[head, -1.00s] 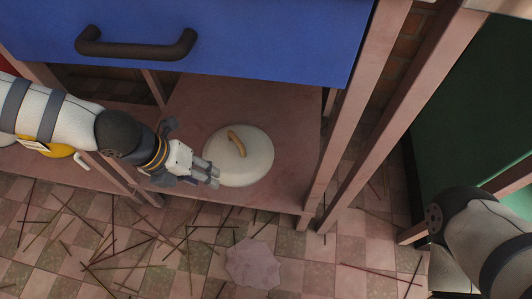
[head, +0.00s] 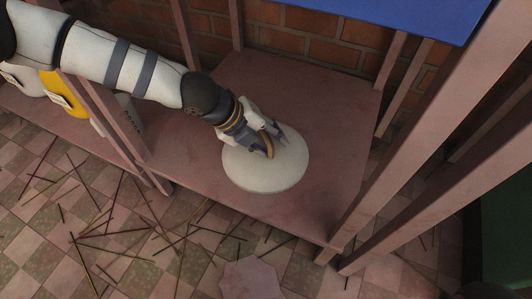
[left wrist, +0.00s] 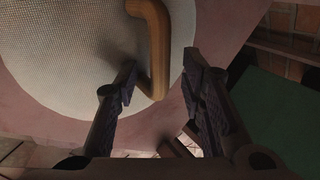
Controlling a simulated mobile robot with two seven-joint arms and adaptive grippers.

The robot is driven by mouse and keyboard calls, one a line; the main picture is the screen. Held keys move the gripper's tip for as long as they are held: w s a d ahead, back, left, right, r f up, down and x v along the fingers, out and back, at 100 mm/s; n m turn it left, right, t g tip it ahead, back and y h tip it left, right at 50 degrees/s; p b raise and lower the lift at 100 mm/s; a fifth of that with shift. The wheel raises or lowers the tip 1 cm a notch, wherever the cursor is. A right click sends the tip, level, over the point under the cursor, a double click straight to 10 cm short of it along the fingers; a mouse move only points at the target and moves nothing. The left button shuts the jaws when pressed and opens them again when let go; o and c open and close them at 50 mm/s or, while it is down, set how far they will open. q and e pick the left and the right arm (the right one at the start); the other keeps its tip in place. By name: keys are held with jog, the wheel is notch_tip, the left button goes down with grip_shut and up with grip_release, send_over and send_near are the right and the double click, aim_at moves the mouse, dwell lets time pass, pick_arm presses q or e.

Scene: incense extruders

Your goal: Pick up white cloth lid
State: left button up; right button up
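The white cloth lid (head: 262,181) lies flat on the low wooden shelf, a round disc with a curved wooden handle (head: 268,146) on top. My left gripper (head: 277,146) is over the lid at the handle. In the left wrist view the woven lid (left wrist: 70,55) fills the upper left. The handle (left wrist: 156,50) shows between the two spread fingers of my left gripper (left wrist: 160,72), with space on both sides of it. Whether the fingers touch the lid is unclear. My right gripper is not in view.
The shelf (head: 300,85) has free room behind and right of the lid. Wooden posts (head: 430,130) stand at the right, and a blue panel (head: 400,12) hangs above. Thin sticks (head: 115,235) litter the tiled floor. A yellow object (head: 62,95) is at the left.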

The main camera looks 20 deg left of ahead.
pick_arm(q)
grip_shut()
